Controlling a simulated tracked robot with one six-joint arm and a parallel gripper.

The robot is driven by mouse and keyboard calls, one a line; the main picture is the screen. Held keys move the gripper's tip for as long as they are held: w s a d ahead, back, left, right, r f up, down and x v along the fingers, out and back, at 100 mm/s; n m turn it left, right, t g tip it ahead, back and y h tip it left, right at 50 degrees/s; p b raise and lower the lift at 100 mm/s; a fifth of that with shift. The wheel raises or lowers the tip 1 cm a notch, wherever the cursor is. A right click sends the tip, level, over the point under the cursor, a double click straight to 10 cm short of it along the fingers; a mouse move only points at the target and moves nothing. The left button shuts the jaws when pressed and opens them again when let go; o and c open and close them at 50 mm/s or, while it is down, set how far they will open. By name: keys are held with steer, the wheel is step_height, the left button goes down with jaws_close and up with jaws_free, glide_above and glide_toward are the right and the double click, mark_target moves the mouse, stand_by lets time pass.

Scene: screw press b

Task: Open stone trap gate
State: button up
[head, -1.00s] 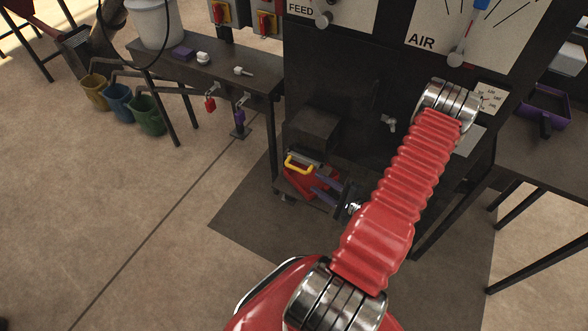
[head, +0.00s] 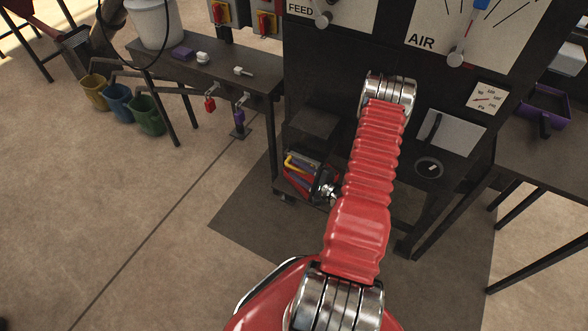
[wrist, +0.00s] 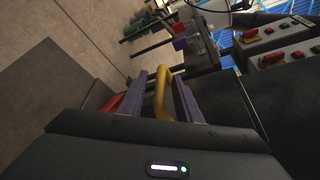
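A yellow handle (head: 290,163) shows low on the left front of the dark press, beside a red part (head: 296,183). I take these as the stone trap gate, but no label shows. My gripper (head: 306,172) is right at the handle, partly hidden by my wrist. In the wrist view the yellow handle (wrist: 160,95) stands between the two purple fingers of my gripper (wrist: 160,88). The fingers are apart, with gaps showing beside the handle. A bit of the red part (wrist: 113,103) shows left of the fingers. The gate's lower edge is hidden.
A dark box (head: 318,122) juts out above the handle. Floor at left is clear.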

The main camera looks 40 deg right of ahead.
steer(key=shift+x, duration=0.8)
steer(key=c, duration=0.7)
steer(key=shift+a+f, duration=0.1)
jaws_close()
